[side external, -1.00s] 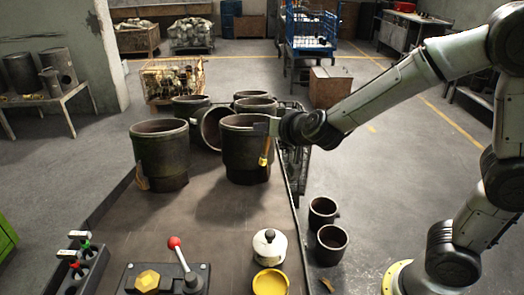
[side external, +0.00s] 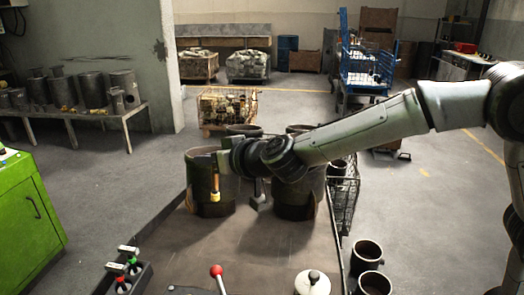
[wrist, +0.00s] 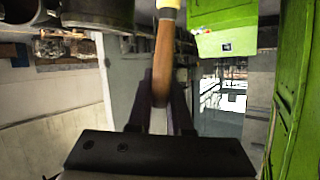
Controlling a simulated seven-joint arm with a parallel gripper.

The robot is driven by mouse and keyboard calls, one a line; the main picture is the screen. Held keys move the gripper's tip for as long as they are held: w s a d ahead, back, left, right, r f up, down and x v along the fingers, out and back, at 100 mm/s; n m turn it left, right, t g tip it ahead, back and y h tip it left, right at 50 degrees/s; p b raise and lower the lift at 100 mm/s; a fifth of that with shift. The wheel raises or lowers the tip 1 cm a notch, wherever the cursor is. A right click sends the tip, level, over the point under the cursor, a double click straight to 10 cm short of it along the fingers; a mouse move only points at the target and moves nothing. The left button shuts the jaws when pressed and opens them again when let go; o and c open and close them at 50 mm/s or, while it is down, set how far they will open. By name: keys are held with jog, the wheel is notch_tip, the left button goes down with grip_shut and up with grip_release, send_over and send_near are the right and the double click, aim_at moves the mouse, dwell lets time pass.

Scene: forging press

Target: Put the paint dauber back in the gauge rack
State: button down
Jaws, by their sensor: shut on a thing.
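The paint dauber (side external: 215,188), a stick with a wooden handle and a yellow band, hangs roughly upright from my gripper (side external: 214,166). In the wrist view its wooden handle (wrist: 162,62) sits between the fingers of my gripper (wrist: 160,98), which is shut on it. The dauber is in front of the left large dark pot, above the bench. The black rack (side external: 122,284) at the lower left, which looks like the gauge rack, holds items with white tops and green and red parts. Its lower part is cut off by the frame.
Large dark pots (side external: 298,198) stand at the bench's far end, partly behind my arm. A red-knobbed lever (side external: 217,272) and a white lidded pot (side external: 312,284) are at the near edge. A green cabinet (side external: 38,210) stands left. The bench middle (side external: 235,245) is clear.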

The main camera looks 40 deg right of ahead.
jog(key=s+a+f+n+g+y, duration=0.1)
jog(key=s+a+n+y, duration=0.2)
jog(key=a, duration=1.1)
jog(key=s+a+f+n+g+y, duration=0.1)
jog(key=a+n+y, duration=0.25)
jog(key=a, duration=0.95)
notch_tip(320, 180, down, 9)
jog(key=shift+a+n, duration=0.4)
jog(key=shift+n, duration=0.05)
jog(key=shift+f, duration=1.75)
dwell(0.4)
jog(key=c, duration=0.8)
grip_release()
jog(key=shift+o, duration=0.2)
